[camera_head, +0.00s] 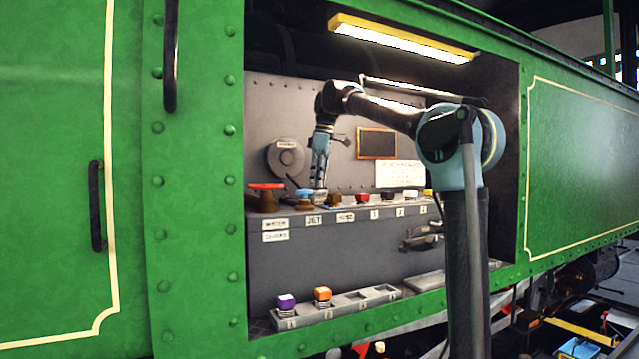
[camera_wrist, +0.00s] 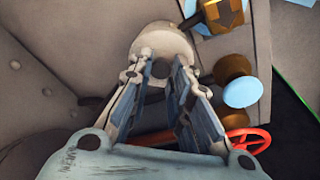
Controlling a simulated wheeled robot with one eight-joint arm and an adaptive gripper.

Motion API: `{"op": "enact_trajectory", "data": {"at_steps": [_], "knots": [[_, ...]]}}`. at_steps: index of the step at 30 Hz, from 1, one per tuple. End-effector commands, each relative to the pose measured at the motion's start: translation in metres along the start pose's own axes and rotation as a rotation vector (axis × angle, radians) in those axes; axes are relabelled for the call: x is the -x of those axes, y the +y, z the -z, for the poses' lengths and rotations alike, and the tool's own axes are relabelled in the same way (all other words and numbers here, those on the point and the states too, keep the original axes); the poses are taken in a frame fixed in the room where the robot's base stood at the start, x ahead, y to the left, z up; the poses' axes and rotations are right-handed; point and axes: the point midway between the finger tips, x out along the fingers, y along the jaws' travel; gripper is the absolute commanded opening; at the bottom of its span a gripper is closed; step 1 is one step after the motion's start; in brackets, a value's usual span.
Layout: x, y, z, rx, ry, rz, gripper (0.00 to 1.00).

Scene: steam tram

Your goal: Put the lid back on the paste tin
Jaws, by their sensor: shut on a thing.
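My gripper (camera_head: 319,186) points down over the left part of the grey control ledge, beside the blue-topped knob. In the wrist view my gripper (camera_wrist: 160,69) has its fingertips apart, closed against a pale grey round piece (camera_wrist: 163,42). This looks like the lid, and it also shows as a small pale shape at the fingertips in the head view (camera_head: 319,197). The fingers hide part of it. I cannot make out the paste tin as a separate thing, nor whether the lid touches anything below.
A red handwheel (camera_head: 266,187) and the blue knob (camera_head: 303,194) stand close to my gripper's left. Several coloured knobs line the ledge to its right. A yellow lamp (camera_head: 400,38) hangs above.

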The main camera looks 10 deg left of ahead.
Motion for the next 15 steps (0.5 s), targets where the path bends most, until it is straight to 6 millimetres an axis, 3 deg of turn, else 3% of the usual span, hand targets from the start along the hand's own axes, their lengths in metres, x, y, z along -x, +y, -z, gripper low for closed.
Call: {"op": "enact_trajectory", "data": {"at_steps": [9, 10, 12, 15], "knots": [[-0.0001, 0.0000, 0.0000, 0.000, 0.000, 0.000, 0.04], [-0.0002, 0.0000, 0.0000, 0.000, 0.000, 0.000, 0.25], [-0.0002, 0.0000, 0.0000, 0.000, 0.000, 0.000, 0.41], [-0.0002, 0.0000, 0.0000, 0.000, 0.000, 0.000, 0.42]]}}
